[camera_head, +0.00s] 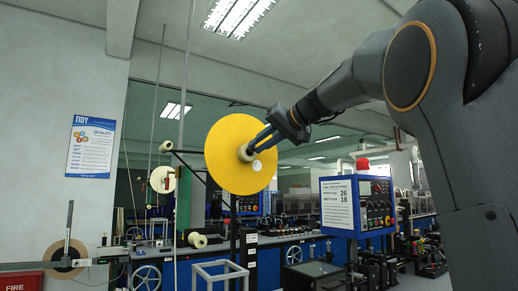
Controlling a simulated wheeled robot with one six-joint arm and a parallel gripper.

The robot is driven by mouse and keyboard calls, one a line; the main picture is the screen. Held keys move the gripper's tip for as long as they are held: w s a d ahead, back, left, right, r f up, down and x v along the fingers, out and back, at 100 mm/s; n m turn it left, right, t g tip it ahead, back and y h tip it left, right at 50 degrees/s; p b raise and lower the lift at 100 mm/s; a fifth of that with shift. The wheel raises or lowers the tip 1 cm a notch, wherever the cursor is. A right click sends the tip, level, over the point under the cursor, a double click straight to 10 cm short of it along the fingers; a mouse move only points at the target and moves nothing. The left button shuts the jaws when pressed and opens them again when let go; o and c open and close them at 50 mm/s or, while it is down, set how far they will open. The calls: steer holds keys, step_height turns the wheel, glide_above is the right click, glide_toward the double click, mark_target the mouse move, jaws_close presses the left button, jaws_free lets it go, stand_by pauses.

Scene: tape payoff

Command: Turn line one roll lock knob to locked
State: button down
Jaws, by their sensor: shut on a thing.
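A large yellow disc-shaped roll (224,133) stands upright on a dark stand in the middle of the head view. A pale round knob (244,154) sits at its hub. My gripper (251,150) reaches in from the upper right and is shut on the knob, its fingertips at the hub. The fingers cover part of the knob, and any lock marking or its turned angle is too small to read. A small white round spot (257,166) shows on the disc just below the hub.
A blue control box (375,204) with a white notice and a red light on top stands to the right. A brown-rimmed reel (66,258) is at the lower left. A white open frame (219,274) is below the roll. Blue machine benches run behind.

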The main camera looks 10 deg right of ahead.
steer(key=shift+w+d+f+m+t+y+b, duration=0.1)
steer(key=shift+f+m+t+y+b, duration=0.1)
steer(key=shift+m+y+b, duration=0.9)
steer(key=shift+d+f+m+t+y+b, duration=0.25)
steer(key=shift+m+b, duration=0.5)
steer(key=shift+m, duration=0.8)
steer(key=shift+w+f+m+t+y+b, duration=0.15)
steer(key=shift+m+y+b, duration=0.7)
steer(key=shift+m, duration=0.5)
steer(key=shift+s+r, duration=0.1)
steer(key=shift+s, duration=0.05)
steer(key=c, duration=1.7)
jaws_free()
steer(key=shift+o, duration=0.2)
steer(key=b+v, duration=0.2)
steer(key=v, duration=0.5)
steer(key=shift+s+d, duration=0.25)
steer(key=shift+s, duration=0.05)
